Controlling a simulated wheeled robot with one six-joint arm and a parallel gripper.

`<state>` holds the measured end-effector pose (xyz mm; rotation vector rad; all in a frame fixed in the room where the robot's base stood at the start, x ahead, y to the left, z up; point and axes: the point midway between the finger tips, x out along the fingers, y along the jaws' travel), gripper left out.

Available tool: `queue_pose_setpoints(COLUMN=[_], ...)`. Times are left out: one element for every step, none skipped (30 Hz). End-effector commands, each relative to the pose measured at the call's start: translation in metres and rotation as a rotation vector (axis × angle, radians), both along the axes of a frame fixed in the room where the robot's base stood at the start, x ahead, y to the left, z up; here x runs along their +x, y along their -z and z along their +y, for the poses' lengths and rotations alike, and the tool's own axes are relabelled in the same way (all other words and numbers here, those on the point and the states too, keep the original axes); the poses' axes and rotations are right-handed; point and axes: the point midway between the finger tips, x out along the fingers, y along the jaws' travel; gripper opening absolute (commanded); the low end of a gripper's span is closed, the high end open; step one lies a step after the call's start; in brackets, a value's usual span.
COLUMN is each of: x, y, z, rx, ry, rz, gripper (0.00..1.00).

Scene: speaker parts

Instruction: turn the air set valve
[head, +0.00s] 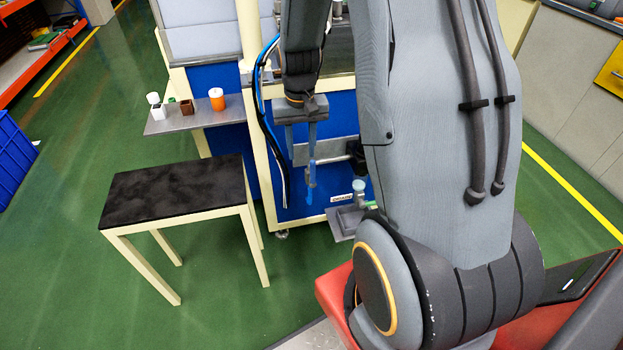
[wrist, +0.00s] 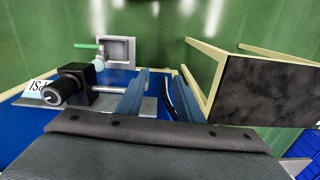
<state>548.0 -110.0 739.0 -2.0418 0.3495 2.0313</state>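The air set valve (wrist: 75,83) is a black block with a round black knob (wrist: 50,93), left of my fingers in the wrist view. In the head view only a dark part of it (head: 356,152) shows, beside a grey plate (head: 325,151); my arm hides the rest. My gripper (head: 302,165) hangs in front of the blue cabinet, to the left of the valve. Its two blue fingers are apart with nothing between them, also in the wrist view (wrist: 154,88). They do not touch the valve.
A black-topped table (head: 175,188) stands to the left. A grey shelf (head: 180,117) holds small white, brown and orange items. Blue and black hoses (head: 262,110) run down the cabinet post. A small grey tray (head: 345,222) juts out low below the valve.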

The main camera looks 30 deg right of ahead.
Motion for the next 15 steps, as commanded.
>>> queue_pose_setpoints(x=[0.012,0.018,0.025,0.029,0.032,0.036,0.038,0.040,0.042,0.043,0.044,0.044,0.044,0.044,0.044], y=[0.028,0.038,0.050,0.058,0.065,0.072,0.077,0.080,0.085,0.087,0.089,0.092,0.094,0.097,0.101], z=[-0.016,-0.023,-0.032,-0.037,-0.042,-0.048,-0.051,-0.054,-0.057,-0.058,-0.060,-0.061,-0.061,-0.061,-0.061], rx=[0.002,0.002,0.002,0.001,0.001,0.001,0.001,0.000,0.000,0.000,0.000,0.001,0.001,0.001,0.001], ry=[0.035,0.053,0.072,0.085,0.096,0.107,0.114,0.120,0.127,0.130,0.133,0.136,0.137,0.138,0.138], rz=[0.007,0.007,0.007,0.006,0.007,0.006,0.006,0.005,0.005,0.005,0.005,0.006,0.006,0.007,0.008], gripper=[0.33,0.33,0.33,0.33,0.33,0.33,0.33,0.33,0.33,0.33,0.33,0.33,0.33,0.33,0.33])
